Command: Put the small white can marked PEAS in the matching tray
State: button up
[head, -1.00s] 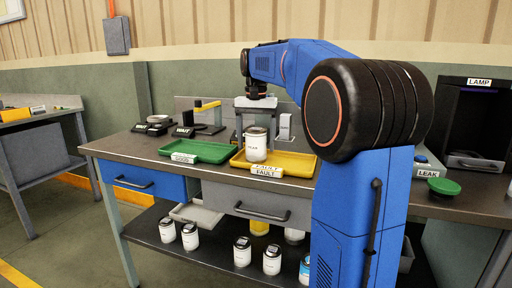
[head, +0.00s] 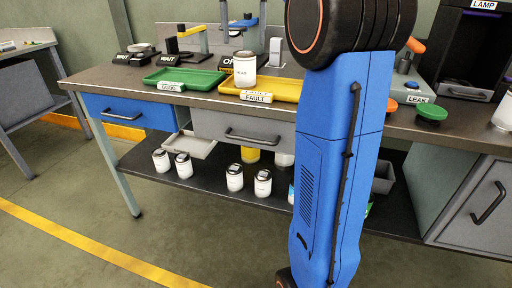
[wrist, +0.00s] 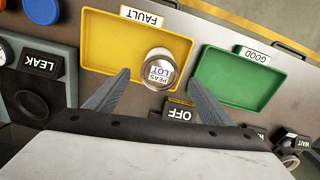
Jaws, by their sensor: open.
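The small white can (head: 244,69) stands upright in the yellow tray (head: 284,90) labelled FAULT. In the wrist view its round lid reads PEAS LOT, and the can (wrist: 159,70) stands near the tray's inner edge, on the side towards the green tray. My gripper (wrist: 160,80) is open, its two fingers spread on either side of the can with gaps visible. In the head view the fingers of my gripper (head: 243,43) show just above and behind the can. A green tray (head: 187,80) labelled GOOD is empty, to the left of the yellow one.
An OFF sign (wrist: 180,113) lies near the trays. WAIT fixtures (head: 135,55) stand at the back left, and a LEAK station (head: 408,88) is at the right. Several white cans (head: 235,177) stand on the lower shelf. My arm hides part of the bench.

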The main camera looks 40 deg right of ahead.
jog(key=s+a+f+n+t, duration=0.1)
jog(key=s+a+f+n, duration=0.2)
jog(key=s+f, duration=0.7)
jog(key=s+a+f+n+t, duration=0.2)
jog(key=s+a+f+n, duration=0.1)
jog(key=s+a+f, duration=0.4)
jog(key=s+a+f+n+t, duration=0.1)
jog(key=s+a+f, duration=0.4)
jog(key=s+f, duration=0.8)
jog(key=shift+a+f+n+t, duration=0.3)
jog(key=shift+f+n+t, duration=0.1)
jog(key=shift+f+n, duration=0.4)
jog(key=shift+r, duration=0.15)
